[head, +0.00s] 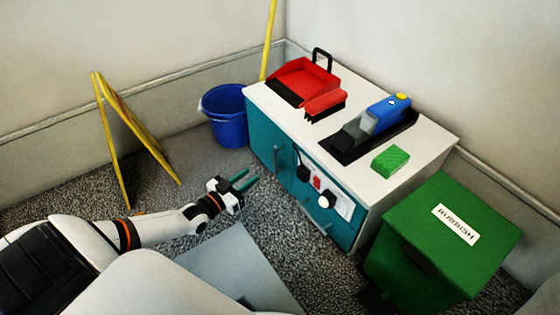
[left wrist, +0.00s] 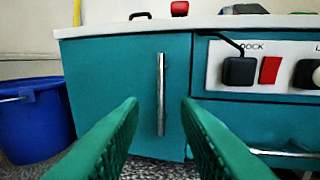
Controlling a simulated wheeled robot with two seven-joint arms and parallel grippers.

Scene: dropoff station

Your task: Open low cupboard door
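The low cupboard (head: 262,128) is teal with a white top and stands in the corner. Its left door (left wrist: 115,85) is closed and carries a vertical metal handle (left wrist: 160,95); the handle also shows in the head view (head: 276,155). My left gripper (head: 246,180) is open and empty, in front of the door and apart from the handle. In the left wrist view its two green fingers (left wrist: 160,120) are spread, with the handle seen between them farther off. My right gripper is not in view.
A blue bucket (head: 226,117) stands left of the cupboard and a green rubbish bin (head: 445,235) right of it. A yellow folding sign (head: 130,140) stands at the left. A red dustpan (head: 300,80) and a green sponge (head: 390,161) lie on top. Carpet before the door is clear.

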